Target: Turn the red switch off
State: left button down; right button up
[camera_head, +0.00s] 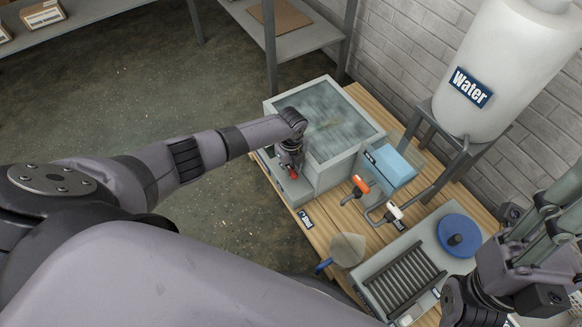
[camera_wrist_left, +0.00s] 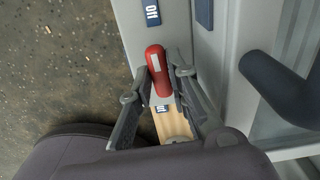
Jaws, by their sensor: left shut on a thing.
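The red switch handle (camera_wrist_left: 158,75) shows in the left wrist view as a rounded red bar with a pale mark. It sits on the grey front of the machine box (camera_head: 341,165). My left gripper (camera_wrist_left: 160,82) has a finger on each side of the handle and is shut on it. In the head view, my left gripper (camera_head: 291,168) is at the box's front face, and only a little red shows there. My right gripper (camera_head: 530,262) is at the right edge, away from the switch; its finger gap is unclear.
The wooden table (camera_head: 322,240) also holds a blue box (camera_head: 389,165), an orange-handled valve (camera_head: 361,185), a white-handled valve (camera_head: 394,211), a funnel-like part (camera_head: 347,249) and a grey tray with a blue disc (camera_head: 459,235). A white water tank (camera_head: 505,70) stands behind. Open floor lies left.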

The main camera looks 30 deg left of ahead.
aim_at(291, 171)
pick_arm(q)
jog(key=shift+d+m, duration=0.1)
jog(key=shift+m, duration=0.4)
jog(key=c, duration=1.5)
grip_release()
notch_tip(291, 171, up, 12)
